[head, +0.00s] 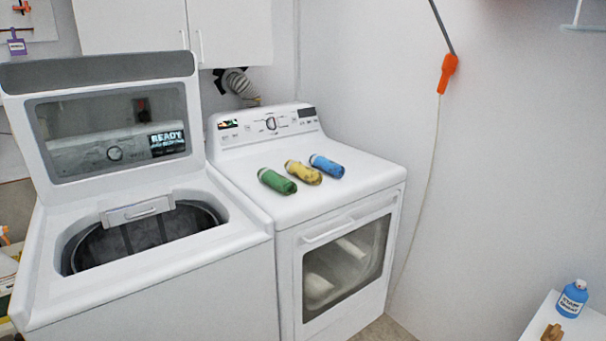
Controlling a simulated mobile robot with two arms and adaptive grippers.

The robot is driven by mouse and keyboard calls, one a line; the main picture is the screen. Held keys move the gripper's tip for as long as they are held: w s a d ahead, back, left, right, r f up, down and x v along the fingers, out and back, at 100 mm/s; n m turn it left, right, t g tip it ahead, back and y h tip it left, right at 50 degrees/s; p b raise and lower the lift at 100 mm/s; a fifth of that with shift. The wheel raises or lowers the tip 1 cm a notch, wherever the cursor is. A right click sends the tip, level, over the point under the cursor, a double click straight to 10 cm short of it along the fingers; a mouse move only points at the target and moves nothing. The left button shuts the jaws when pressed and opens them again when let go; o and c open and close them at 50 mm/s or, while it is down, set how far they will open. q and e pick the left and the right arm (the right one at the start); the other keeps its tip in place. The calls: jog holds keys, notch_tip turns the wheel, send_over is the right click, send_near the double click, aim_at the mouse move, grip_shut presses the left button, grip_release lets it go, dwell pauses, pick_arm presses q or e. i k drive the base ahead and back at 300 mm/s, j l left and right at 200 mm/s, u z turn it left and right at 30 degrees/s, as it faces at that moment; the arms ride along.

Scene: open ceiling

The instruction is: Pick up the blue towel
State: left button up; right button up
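The blue towel (327,166) is a small rolled towel lying on top of the white dryer (355,183). It is the rightmost of three rolled towels in a row. A yellow towel (303,172) lies just left of it, and a green towel (277,181) lies further left. Neither of my grippers shows in the head view.
An open top-load washer (250,232) stands left of the dryer, its lid (110,75) raised. A white cabinet (235,30) hangs above. An orange-handled tool (447,73) hangs on the right wall. A blue bottle (572,299) stands on a white surface at lower right.

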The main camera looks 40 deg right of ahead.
aim_at(320, 162)
jog(key=z, duration=1.3)
